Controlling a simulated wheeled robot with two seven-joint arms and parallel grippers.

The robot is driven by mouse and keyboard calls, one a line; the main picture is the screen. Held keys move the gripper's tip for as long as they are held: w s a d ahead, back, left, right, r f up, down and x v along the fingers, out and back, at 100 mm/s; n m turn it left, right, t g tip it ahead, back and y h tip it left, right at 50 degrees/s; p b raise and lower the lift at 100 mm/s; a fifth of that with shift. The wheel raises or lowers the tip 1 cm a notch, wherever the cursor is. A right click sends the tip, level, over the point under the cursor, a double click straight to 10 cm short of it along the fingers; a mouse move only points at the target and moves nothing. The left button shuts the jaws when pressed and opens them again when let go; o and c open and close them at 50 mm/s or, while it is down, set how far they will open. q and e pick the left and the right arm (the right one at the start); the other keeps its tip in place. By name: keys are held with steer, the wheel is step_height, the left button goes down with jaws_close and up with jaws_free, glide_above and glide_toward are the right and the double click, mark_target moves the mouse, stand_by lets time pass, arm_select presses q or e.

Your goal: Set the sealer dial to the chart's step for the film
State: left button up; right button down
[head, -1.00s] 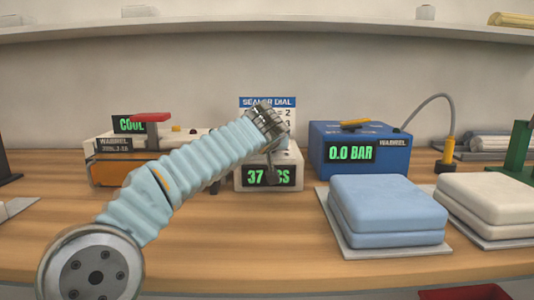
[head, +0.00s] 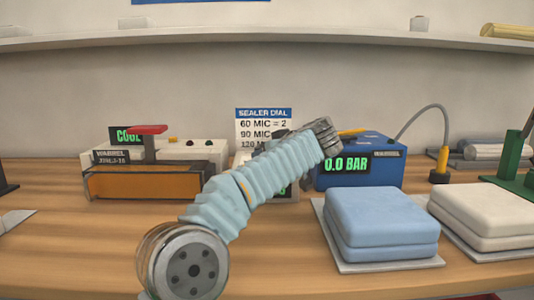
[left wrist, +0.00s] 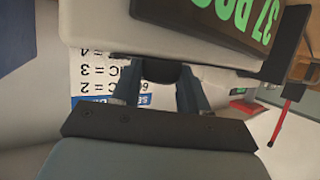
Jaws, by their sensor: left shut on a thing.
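The sealer (head: 150,180) stands at the left with an orange front, a red handle (head: 147,129) and a display reading COOL. The chart (head: 258,124) on the wall reads SEALER DIAL, 60 MIC = 2; its lower lines are partly hidden by my left arm. The white counter box (head: 292,192) is mostly behind that arm. In the left wrist view, my left gripper (left wrist: 158,88) is shut on a small dark piece (left wrist: 160,72) beside the counter box (left wrist: 190,35), whose display reads 37. Whether that piece belongs to the box is unclear. The dial's setting is not readable.
A blue 0.0 BAR box (head: 385,172) with a hose stands right of my arm. Blue pads (head: 382,215) and white pads (head: 490,210) lie on flat boards at the right. A shelf (head: 300,36) runs above.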

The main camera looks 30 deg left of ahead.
stand_by(0.3)
arm_select(q)
steer(key=o, duration=1.1)
steer(key=shift+c, duration=0.2)
steer(key=v, duration=1.3)
steer(key=shift+d, duration=0.35)
steer(key=shift+r, duration=0.1)
